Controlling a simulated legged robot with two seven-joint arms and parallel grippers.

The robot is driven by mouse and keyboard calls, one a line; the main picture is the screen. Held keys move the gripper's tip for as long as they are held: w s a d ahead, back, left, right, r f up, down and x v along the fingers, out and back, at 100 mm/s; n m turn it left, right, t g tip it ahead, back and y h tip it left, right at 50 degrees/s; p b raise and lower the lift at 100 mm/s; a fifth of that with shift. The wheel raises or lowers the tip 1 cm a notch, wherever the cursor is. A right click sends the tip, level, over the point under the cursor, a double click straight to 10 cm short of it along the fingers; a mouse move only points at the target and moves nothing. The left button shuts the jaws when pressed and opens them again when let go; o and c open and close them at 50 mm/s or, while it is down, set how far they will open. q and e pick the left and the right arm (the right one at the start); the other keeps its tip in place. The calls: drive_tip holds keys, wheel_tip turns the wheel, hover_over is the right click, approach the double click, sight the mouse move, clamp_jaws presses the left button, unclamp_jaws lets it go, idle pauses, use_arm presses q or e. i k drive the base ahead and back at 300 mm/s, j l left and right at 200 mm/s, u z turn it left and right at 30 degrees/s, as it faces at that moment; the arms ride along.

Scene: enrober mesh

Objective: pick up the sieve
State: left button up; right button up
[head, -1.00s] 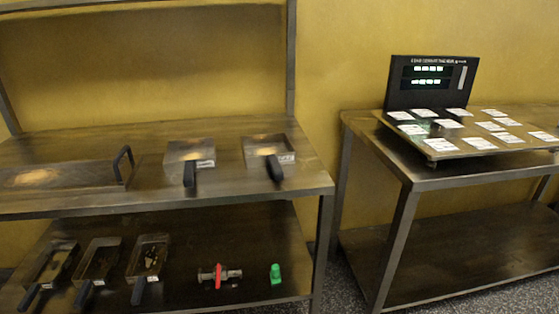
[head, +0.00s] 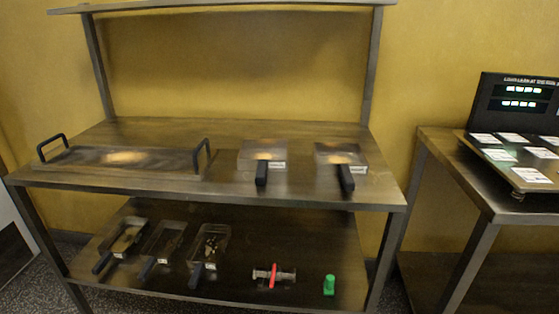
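I cannot tell for sure which thing is the sieve. Two shallow square metal pans with black handles and white labels sit on the bench's upper surface, a left one (head: 264,151) and a right one (head: 340,154). Their handles point toward me. On the lower shelf are three narrower handled metal boxes, a left one (head: 124,238), a middle one (head: 163,240) and a right one (head: 210,243). The right box holds dark bits. Any mesh is too small to make out. Neither of my grippers is in view.
A long metal tray with two black handles (head: 120,159) lies left on the metal bench (head: 225,190). A red-handled fitting (head: 272,276) and a green piece (head: 329,285) are on the lower shelf. A second table (head: 450,160) at right bears a black display panel (head: 512,110) and labelled cards.

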sight(260, 162)
drive_tip(key=i+l+u, duration=0.2)
drive_tip(key=u, duration=0.15)
drive_tip(key=i+l+u, duration=0.1)
drive_tip(key=l+u, duration=0.3)
drive_tip(key=i+l+u, duration=0.1)
drive_tip(key=l+u, duration=0.25)
